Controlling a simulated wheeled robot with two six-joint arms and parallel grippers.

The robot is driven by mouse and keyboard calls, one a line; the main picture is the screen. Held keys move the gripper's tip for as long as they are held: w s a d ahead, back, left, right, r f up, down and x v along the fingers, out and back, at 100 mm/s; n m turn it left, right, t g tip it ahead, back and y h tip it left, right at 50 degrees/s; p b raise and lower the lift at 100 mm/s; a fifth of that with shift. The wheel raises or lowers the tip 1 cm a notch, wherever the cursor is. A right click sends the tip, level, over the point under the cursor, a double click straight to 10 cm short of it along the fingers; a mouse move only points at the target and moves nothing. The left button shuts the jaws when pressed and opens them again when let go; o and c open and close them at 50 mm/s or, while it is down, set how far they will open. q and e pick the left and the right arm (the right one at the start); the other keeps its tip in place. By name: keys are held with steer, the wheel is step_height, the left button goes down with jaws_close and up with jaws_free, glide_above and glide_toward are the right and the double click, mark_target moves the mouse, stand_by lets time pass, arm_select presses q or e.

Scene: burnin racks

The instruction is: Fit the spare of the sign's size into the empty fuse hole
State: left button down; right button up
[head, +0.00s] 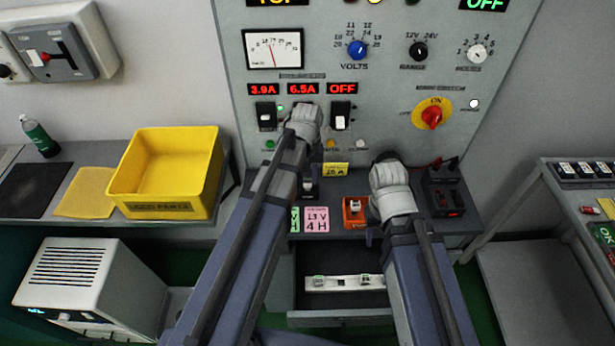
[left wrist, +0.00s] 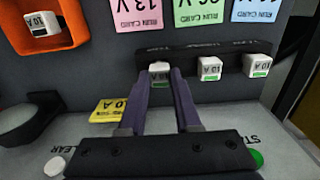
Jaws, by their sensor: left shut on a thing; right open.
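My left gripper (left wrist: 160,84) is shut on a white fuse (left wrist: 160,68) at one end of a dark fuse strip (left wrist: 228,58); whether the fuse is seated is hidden. Two more white fuses with green edges, one (left wrist: 209,68) and another (left wrist: 257,66), sit in the strip. A yellow sign (left wrist: 110,109) lies close by, also in the head view (head: 336,170); it seems to read 10 A. An orange holder (head: 355,224) bears a white fuse, also in the left wrist view (left wrist: 42,22).
An open drawer (head: 342,313) holds a white strip (head: 342,284) with small parts. A yellow used-parts bin (head: 165,210) stands left. The control panel (head: 370,105) with switches rises behind the grippers. A dark block (head: 445,192) stands at the right.

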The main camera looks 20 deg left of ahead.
arm_select(q)
steer(key=shift+f+b, duration=0.3)
steer(key=shift+b, duration=0.05)
stand_by(0.4)
steer(key=shift+c, duration=0.7)
jaws_free()
steer(key=shift+r, duration=0.15)
steer(key=shift+r+p, duration=2.65)
steer(key=shift+p, duration=0.2)
